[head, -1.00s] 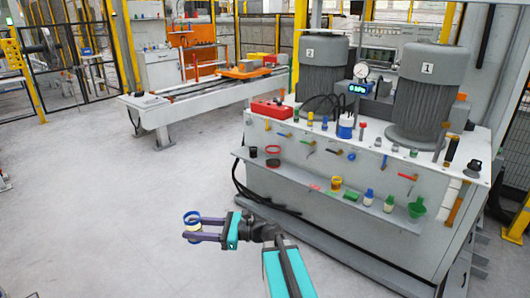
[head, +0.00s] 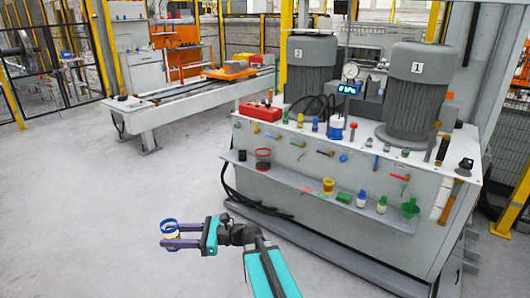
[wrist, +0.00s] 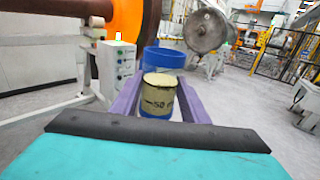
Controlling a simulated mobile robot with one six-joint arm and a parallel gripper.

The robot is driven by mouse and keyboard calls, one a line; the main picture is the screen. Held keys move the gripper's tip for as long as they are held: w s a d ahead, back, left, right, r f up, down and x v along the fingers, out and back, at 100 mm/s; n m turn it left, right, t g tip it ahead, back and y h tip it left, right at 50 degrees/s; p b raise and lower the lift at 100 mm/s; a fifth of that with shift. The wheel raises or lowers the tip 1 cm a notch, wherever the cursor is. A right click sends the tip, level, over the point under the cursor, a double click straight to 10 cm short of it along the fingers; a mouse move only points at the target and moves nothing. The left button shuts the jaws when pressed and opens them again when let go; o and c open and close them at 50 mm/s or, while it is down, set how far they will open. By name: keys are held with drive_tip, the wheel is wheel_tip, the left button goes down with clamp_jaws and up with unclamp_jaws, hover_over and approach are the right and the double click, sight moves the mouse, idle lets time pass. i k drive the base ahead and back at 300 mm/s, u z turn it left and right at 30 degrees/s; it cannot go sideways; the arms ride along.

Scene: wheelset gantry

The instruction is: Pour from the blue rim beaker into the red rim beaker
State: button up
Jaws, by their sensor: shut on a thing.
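The blue rim beaker (head: 169,224) is held between the purple fingers of my gripper (head: 165,236), out over open floor. In the wrist view the beaker (wrist: 160,82) shows its blue rim and a pale yellow part with dark marks between the fingers. It looks about upright in the head view. I cannot tell how full it is. The red rim beaker (head: 263,157) stands at the left part of the narrow shelf (head: 288,177) on the front of the grey machine. It is well apart from my gripper, to the upper right of it in the head view.
A small dark object (head: 242,155) stands just left of the red rim beaker. Several small items, among them a green funnel (head: 410,208), line the shelf to the right. Valve handles stick out above it. A dark hose (head: 240,203) hangs below. The floor on the left is clear.

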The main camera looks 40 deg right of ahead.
sight(263, 157)
drive_tip(key=u, duration=0.4)
drive_tip(key=i, duration=2.55)
drive_tip(key=z, duration=0.95)
drive_tip(key=i, duration=1.05)
drive_tip(key=z, duration=0.5)
